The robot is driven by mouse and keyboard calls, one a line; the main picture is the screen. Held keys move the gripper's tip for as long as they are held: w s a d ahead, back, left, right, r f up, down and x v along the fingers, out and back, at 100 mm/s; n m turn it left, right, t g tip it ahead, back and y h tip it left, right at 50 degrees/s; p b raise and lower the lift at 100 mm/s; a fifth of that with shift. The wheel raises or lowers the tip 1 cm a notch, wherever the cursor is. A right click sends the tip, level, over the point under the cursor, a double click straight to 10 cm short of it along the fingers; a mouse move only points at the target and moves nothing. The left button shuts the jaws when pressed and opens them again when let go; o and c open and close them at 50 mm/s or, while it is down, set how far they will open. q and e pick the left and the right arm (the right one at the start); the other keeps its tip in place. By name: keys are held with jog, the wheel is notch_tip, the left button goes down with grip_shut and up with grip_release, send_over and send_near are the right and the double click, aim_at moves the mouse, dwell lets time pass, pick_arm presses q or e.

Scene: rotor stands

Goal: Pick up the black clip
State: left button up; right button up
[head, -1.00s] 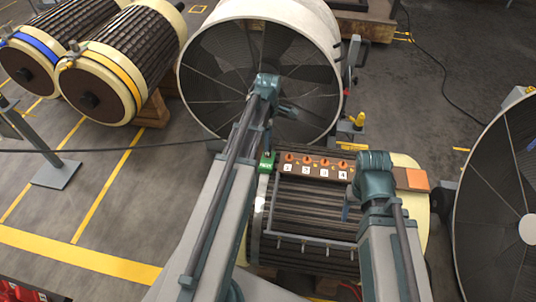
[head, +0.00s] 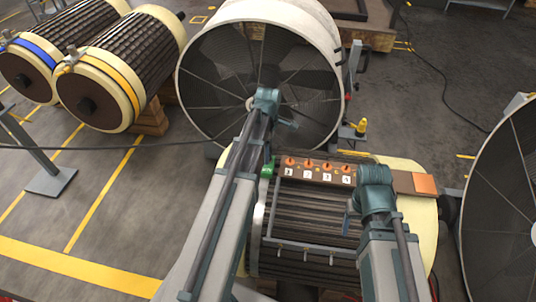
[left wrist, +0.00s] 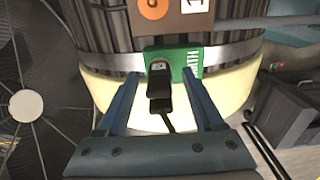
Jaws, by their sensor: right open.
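The black clip (left wrist: 159,84) shows in the left wrist view against a green tag (left wrist: 188,62) at the metal band of the rotor's cream end. A dark lead runs down from the clip. My left gripper (left wrist: 160,74) is open, with one finger on each side of the clip; I cannot tell whether either touches it. In the head view my left gripper (head: 269,147) is just above the green tag (head: 267,168), and the clip is too hidden to make out. My right gripper (head: 348,218) is open over the rotor's right part, its fingers mostly hidden by the wrist.
A brown board (head: 318,172) with orange knobs and numbered labels lies across the ribbed rotor (head: 310,220). A grey frame (head: 308,248) sits on the ribs. A large round fan housing (head: 190,85) stands behind, another dark fan (head: 500,200) at right. Two more rotors lie at upper left.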

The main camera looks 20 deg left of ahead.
pick_arm(q)
grip_shut()
jog(key=shift+r, duration=0.15)
jog(key=shift+r+p, duration=0.6)
jog(key=shift+p, duration=0.1)
jog(key=r+p, duration=0.2)
jog(key=shift+s+d+r+p, duration=0.2)
jog(key=shift+s+r+p, duration=0.1)
jog(key=shift+s, duration=0.05)
jog(key=s+d, duration=0.3)
jog(key=s, duration=0.3)
jog(key=s+d+p, duration=0.1)
jog(key=s+d, duration=0.3)
jog(key=s, duration=0.3)
jog(key=shift+d+r, duration=0.25)
jog(key=shift+r, duration=0.2)
jog(key=shift+s, duration=0.1)
